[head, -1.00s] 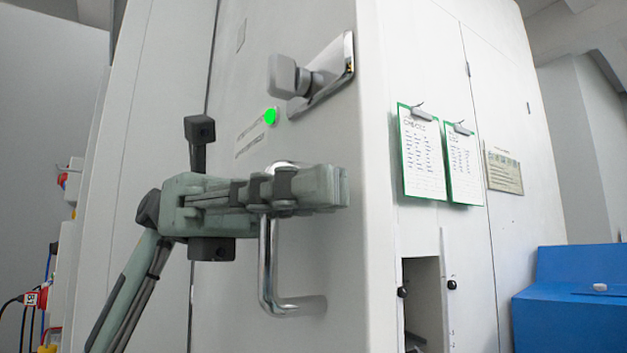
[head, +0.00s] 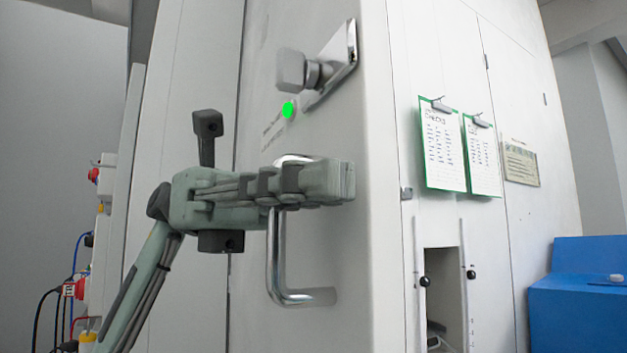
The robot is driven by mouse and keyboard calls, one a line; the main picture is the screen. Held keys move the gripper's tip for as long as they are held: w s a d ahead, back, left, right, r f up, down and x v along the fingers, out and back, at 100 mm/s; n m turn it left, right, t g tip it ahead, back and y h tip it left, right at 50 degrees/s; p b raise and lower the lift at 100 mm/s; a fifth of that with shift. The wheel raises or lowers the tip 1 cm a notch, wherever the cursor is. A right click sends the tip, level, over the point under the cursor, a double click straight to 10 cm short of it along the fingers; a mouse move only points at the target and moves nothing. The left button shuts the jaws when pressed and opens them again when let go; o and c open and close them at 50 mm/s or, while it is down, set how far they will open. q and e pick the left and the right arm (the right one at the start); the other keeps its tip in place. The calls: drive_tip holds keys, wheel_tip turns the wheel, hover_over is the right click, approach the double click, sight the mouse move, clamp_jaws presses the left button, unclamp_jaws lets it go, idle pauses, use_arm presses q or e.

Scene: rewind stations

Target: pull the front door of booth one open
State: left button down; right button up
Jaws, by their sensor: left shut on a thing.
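The booth's front door (head: 345,235) is a light grey panel in the middle of the head view. A chrome bar handle (head: 274,262) stands upright on it. My left gripper (head: 318,184) is shut on the upper part of this handle, and its fingers hide part of the bar. Above it on the door are a grey knob (head: 291,69) on a metal plate (head: 336,62) and a lit green round light (head: 288,110). I cannot tell from this view whether the door stands ajar. My right gripper is out of view.
Two green-edged clipboards (head: 441,150) hang on the side wall to the right, above a small opening (head: 441,290) with black knobs. A blue box-like unit (head: 580,300) stands at the far right. Red plugs and cables (head: 72,289) are at the left.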

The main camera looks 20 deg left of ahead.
use_arm(q)
drive_tip(key=c, duration=1.8)
unclamp_jaws()
drive_tip(key=shift+o, duration=0.2)
drive_tip(key=v, duration=1.2)
drive_tip(key=shift+s, duration=0.1)
